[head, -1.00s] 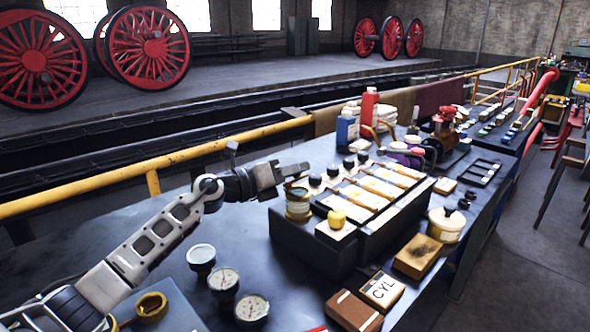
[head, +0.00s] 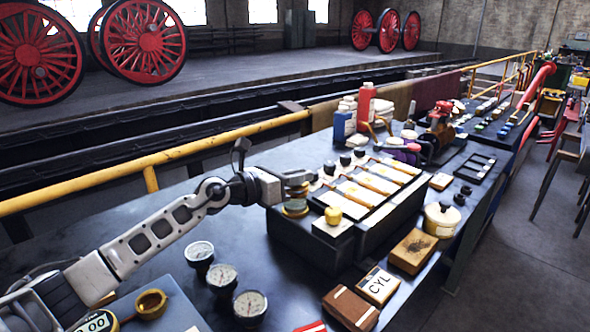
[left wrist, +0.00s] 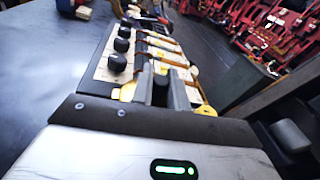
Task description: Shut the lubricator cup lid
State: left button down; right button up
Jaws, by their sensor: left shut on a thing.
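The brass lubricator cup (head: 295,207) stands at the left end of the dark lubricator box (head: 292,236) on the bench. My left gripper (head: 297,178) is at the top of the cup, coming in from the left, and is shut on the cup lid. The fingers cover most of the lid, so its exact angle cannot be told. In the left wrist view the fingertips (left wrist: 172,88) are close together, with yellow brass (left wrist: 127,92) showing beside them. My right gripper is not in view.
A yellow knob-like piece (head: 333,214) sits on the box near the cup, with black knobs (head: 345,160) along the back. Gauges (head: 222,277) and a brass ring (head: 150,302) lie nearer.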

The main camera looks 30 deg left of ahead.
pick_arm(q)
jog(key=shift+d+f+m+p, duration=0.2)
jog(key=shift+f+m+p, duration=0.15)
jog(key=shift+m, duration=0.45)
jog(key=c, duration=1.4)
grip_release()
jog(key=shift+c, duration=0.2)
jog(key=shift+s, duration=0.1)
